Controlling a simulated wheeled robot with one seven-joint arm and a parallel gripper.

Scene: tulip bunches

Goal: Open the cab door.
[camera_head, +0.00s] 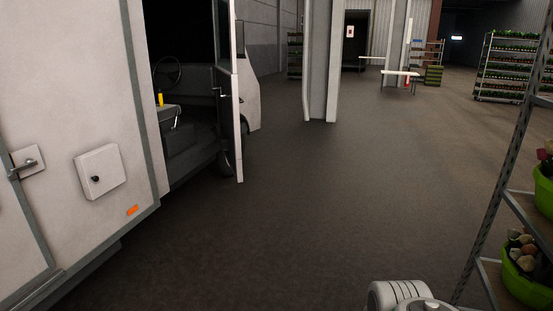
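The cab door (237,95) of a white truck (70,90) stands open at the left of the view, swung outward and seen nearly edge-on. Through the opening I see the dark cab with a steering wheel (167,71), a yellow item (160,98) and a step area. A small handle or latch shows on the door's inner side. My gripper is not in view. Part of my own arm shows at the bottom right, well apart from the door.
A shelf rack with green pots (519,280) stands close at the right edge. A grey pillar (320,70) stands beyond the door. White tables (400,73) and plant racks (508,66) are farther back. The dark floor (310,210) between truck and rack is clear.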

